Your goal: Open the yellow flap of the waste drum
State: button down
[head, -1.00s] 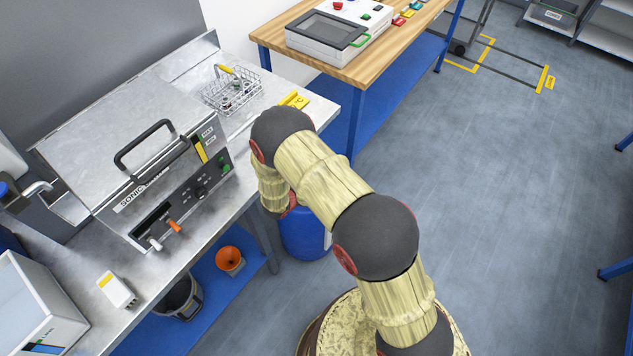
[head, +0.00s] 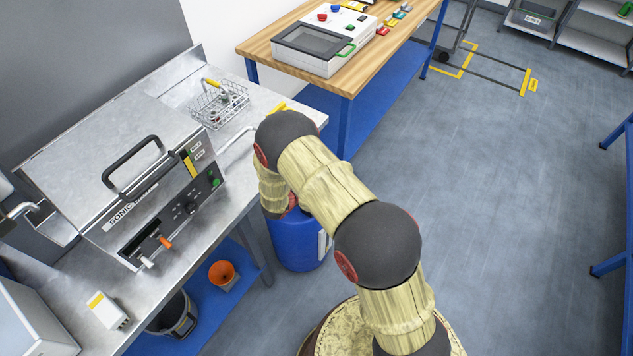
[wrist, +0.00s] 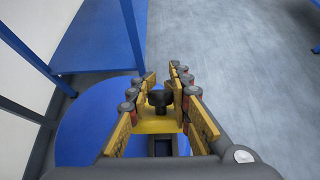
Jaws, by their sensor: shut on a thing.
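The blue waste drum (head: 298,246) stands on the floor by the bench end, partly hidden behind my arm in the head view. Its blue lid (wrist: 85,125) fills the lower left of the wrist view. The yellow flap (wrist: 153,127) shows between my fingers, with a black knob (wrist: 159,98) on it. A dark rectangular gap in the lid shows just below the flap's near edge; how far the flap is raised is hard to tell. My gripper (wrist: 163,84) is shut on the knob, fingers on both sides. The head view hides the gripper behind my arm.
A steel bench (head: 245,150) with a sonic bath (head: 120,190) and wire basket (head: 219,103) stands left of my arm. An orange funnel (head: 222,273) and a bin (head: 175,318) are below it. A wooden-topped table (head: 300,80) is behind.

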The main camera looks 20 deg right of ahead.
jog(key=shift+w+r, duration=0.15)
jog(key=c, duration=1.6)
grip_release()
jog(key=v, duration=1.2)
